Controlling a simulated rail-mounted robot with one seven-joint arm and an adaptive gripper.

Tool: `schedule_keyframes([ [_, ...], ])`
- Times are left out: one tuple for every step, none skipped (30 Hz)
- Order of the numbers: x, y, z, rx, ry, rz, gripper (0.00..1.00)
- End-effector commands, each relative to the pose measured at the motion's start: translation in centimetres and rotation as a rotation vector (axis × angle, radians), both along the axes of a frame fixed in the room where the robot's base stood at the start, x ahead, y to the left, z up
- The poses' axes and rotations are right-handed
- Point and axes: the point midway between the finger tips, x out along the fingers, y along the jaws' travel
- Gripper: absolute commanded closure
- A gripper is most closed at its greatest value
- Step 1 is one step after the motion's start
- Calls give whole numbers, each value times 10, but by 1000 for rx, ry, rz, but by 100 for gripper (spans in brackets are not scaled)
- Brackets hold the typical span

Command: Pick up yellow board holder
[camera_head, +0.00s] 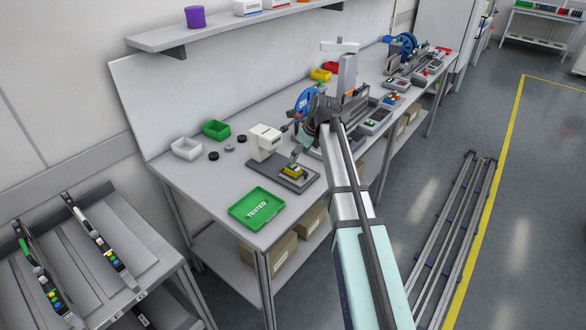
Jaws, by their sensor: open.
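The yellow board holder (294,173) carries a small dark board and sits on a grey test fixture plate (308,177) on the workbench.
A white device (265,141) stands close to the left of the fixture. White (186,148) and green (216,130) bins stand at the back left. Feeders and small modules crowd the bench to the right.

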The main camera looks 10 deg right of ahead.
Motion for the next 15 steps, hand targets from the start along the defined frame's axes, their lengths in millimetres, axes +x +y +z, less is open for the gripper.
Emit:
schedule_keyframes([
  [2, 2, -5, 0, 1, 0, 35],
  [3, 3, -9, 0, 1, 0, 35],
  [4, 4, -13, 0, 1, 0, 35],
  [5, 4, -15, 0, 1, 0, 35],
  [6, 5, -17, 0, 0, 0, 35],
  [6, 5, -19, 0, 0, 1, 35],
  [7, 5, -20, 0, 0, 1, 35],
  [7, 6, -20, 0, 0, 1, 35],
  [7, 6, -21, 0, 0, 1, 35],
  [8, 6, -22, 0, 0, 1, 35],
  [8, 7, -23, 0, 0, 1, 35],
  [9, 7, -24, 0, 0, 1, 35],
  [10, 8, -26, 0, 1, 1, 35],
  [12, 9, -29, 0, 1, 1, 35],
  [13, 10, -32, 0, 1, 1, 35],
])
